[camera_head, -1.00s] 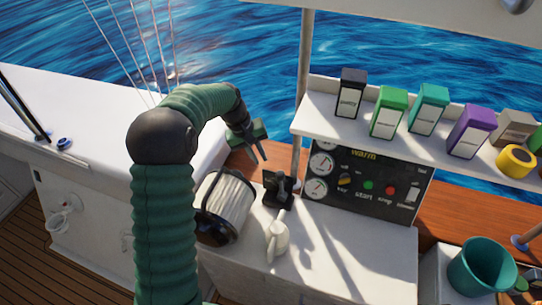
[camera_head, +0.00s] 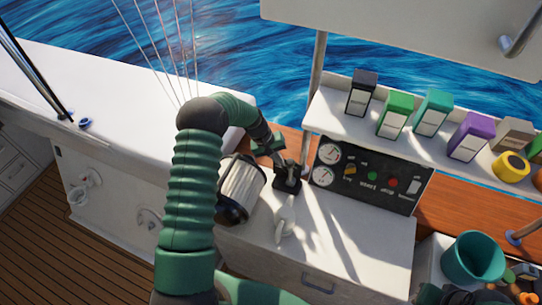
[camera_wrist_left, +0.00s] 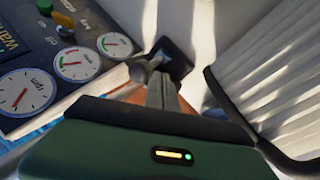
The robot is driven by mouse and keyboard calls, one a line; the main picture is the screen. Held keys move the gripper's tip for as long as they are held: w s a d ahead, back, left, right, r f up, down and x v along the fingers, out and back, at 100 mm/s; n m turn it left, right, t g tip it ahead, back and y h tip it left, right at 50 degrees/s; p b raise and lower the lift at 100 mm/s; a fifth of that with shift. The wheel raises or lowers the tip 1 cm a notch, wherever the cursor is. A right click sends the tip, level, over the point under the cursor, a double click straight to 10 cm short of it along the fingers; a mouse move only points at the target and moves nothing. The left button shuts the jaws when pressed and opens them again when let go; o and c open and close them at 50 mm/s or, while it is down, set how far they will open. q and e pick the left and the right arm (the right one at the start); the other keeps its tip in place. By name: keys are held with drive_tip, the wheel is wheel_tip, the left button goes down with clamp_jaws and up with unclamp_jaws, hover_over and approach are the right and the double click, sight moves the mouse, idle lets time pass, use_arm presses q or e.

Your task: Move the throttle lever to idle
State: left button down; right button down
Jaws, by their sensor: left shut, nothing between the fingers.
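The throttle lever (camera_head: 288,183) is a small dark lever on a black base, on the white counter below and left of the gauge panel. In the left wrist view its rounded grey knob (camera_wrist_left: 139,72) and black base (camera_wrist_left: 176,58) show just beyond the fingertips. My left gripper (camera_head: 281,160) is green with dark fingers, shut and empty, at the top of the lever. In the left wrist view its shut fingers (camera_wrist_left: 162,88) overlap the lever's near side; I cannot tell whether they touch it. My right gripper is not in view.
The gauge panel (camera_head: 365,178) is to the right, under a shelf of coloured boxes (camera_head: 396,115). The counter's front right is clear.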

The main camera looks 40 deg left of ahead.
use_arm(q)
drive_tip(key=shift+w+f, duration=0.1)
drive_tip(key=shift+w, duration=0.05)
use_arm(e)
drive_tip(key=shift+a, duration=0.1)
use_arm(q)
drive_tip(key=shift+w+d+r+b, duration=0.1)
drive_tip(key=shift+w+d+b, duration=0.1)
drive_tip(key=shift+d, duration=0.35)
drive_tip(key=shift+w+d+r+b, duration=0.1)
drive_tip(key=shift+w+d+b, duration=0.05)
drive_tip(key=shift+d, duration=0.4)
drive_tip(key=shift+a, duration=0.1)
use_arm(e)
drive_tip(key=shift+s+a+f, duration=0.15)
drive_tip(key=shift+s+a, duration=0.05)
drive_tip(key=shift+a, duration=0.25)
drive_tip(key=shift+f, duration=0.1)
